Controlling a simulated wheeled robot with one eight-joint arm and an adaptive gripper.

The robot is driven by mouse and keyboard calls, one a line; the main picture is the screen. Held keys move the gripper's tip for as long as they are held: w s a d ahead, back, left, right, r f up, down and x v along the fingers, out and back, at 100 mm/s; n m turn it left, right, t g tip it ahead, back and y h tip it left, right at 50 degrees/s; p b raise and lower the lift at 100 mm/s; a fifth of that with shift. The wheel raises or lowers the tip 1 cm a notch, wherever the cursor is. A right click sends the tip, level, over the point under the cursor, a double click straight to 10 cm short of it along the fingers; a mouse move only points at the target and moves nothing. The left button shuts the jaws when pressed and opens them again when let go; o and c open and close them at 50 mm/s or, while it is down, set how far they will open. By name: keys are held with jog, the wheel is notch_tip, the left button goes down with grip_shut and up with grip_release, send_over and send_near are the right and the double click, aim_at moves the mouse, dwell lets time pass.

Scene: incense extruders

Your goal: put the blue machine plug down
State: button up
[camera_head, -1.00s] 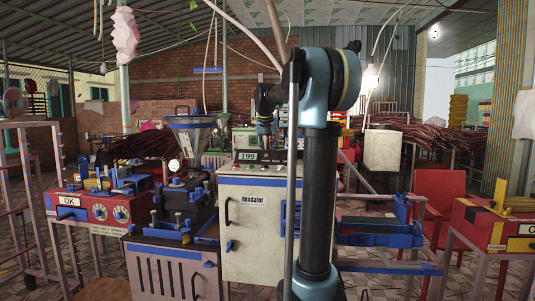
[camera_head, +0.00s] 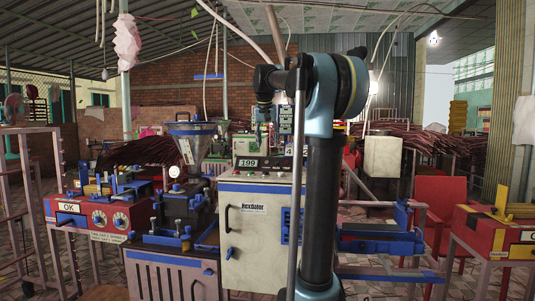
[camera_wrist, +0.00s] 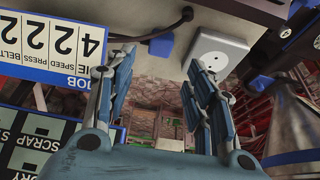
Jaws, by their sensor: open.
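A blue plug (camera_wrist: 162,46) with a black cable lies against the beige surface in the wrist view, beside a white round socket (camera_wrist: 215,55). I cannot tell whether it touches that socket. My gripper (camera_wrist: 158,62) is open, its two blue-grey fingers wide apart with nothing between them. The plug shows just past the fingertips, in line with the gap. In the head view my gripper is small and partly hidden among the machine parts, and I cannot make out the plug there.
A 422 sign (camera_wrist: 55,40) is close to the left finger. Red OK machines (camera_head: 100,215) stand at both sides.

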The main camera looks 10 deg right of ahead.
jog(key=shift+v, duration=2.1)
jog(key=shift+s, duration=0.1)
